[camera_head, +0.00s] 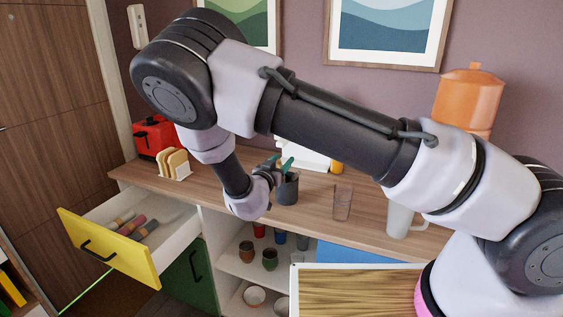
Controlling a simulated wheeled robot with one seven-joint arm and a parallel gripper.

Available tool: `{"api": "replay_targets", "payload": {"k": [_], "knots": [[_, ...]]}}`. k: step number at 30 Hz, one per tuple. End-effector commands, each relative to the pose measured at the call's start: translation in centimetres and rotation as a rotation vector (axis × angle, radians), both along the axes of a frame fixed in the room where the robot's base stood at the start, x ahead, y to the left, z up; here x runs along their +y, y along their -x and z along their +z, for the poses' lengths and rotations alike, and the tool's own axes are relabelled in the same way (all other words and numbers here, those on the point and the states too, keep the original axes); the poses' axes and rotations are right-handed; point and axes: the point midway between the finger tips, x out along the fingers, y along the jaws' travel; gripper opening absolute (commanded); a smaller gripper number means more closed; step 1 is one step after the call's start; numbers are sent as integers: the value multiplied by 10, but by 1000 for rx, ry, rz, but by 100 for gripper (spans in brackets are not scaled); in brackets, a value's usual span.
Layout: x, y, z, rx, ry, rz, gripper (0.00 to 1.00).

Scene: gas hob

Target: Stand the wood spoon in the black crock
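I cannot make out a wood spoon anywhere in view.
A clear tumbler (342,203) and a pale jug (400,219) stand right of the crock. A toast rack (175,165) and red toaster (153,138) are at left. Cups fill shelves below.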

Motion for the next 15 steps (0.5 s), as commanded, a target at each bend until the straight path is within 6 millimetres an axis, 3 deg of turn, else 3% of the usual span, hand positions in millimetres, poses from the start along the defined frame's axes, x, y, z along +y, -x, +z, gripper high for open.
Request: {"api": "replay_targets", "payload": {"k": [8,15], "knots": [[3,8,0,0,0,1,52],[20,51,0,1,-1,5,52]]}}
